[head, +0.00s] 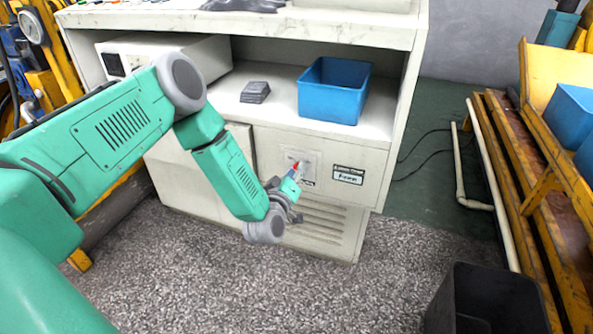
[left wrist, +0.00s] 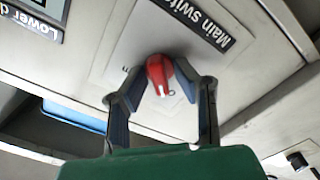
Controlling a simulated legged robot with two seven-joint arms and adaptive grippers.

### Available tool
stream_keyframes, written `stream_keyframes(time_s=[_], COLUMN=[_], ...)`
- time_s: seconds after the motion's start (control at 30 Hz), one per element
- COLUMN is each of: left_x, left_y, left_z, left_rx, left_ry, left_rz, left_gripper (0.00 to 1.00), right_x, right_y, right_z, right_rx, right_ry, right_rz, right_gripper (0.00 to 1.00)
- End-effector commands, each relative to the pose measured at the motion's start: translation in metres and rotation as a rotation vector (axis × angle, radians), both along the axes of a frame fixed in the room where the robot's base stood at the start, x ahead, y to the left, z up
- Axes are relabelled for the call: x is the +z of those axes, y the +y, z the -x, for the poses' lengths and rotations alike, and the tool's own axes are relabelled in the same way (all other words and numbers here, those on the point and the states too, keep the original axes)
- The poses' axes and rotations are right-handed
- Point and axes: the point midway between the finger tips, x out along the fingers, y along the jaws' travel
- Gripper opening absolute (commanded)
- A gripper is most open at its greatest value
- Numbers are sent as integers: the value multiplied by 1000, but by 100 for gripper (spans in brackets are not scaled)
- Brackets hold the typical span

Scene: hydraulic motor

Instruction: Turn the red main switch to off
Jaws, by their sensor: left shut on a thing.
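The red main switch (left wrist: 160,76) is a small red knob on a pale plate (left wrist: 118,62) on the cabinet front, beside a black "Main switch" label (left wrist: 197,20). In the head view only a bit of the red switch (head: 296,164) shows past my gripper. My left gripper (head: 293,182) is at the switch, and in the left wrist view its two fingers (left wrist: 160,84) stand on either side of the red knob, shut on it. A small mark shows on the plate beside the knob; the knob's exact setting is hard to read. My right gripper is not in view.
The white cabinet (head: 345,150) holds a blue bin (head: 335,90) and a dark stack of flat pieces (head: 255,92) on its shelf. A black bin (head: 485,300) stands on the floor at lower right. A yellow rack (head: 545,190) stands at right. The floor before the cabinet is clear.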

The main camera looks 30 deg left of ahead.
Motion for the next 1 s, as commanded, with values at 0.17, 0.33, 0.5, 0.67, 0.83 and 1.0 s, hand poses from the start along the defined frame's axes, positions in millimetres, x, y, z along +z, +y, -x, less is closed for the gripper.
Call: stream_keyframes(time_s=[0.17, 0.33, 0.5, 0.67, 0.83, 1.0], left_x=[-5, -5, -4, -3, -1, 0], left_y=[1, 1, 1, 1, 1, 1], left_z=[3, 3, 3, 2, 2, 3], left_rx=[1, 2, 2, 2, 3, 2], left_ry=[10, 8, 7, 4, -1, -3], left_rz=[18, 18, 17, 17, 17, 17], left_gripper=[0, 0, 0, 32, 32, 32], right_x=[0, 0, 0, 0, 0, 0], right_y=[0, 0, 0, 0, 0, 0], right_z=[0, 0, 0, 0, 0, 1], right_rx=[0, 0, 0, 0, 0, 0], right_ry=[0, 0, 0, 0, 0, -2], right_rz=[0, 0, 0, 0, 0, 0], right_gripper=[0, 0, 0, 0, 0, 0])
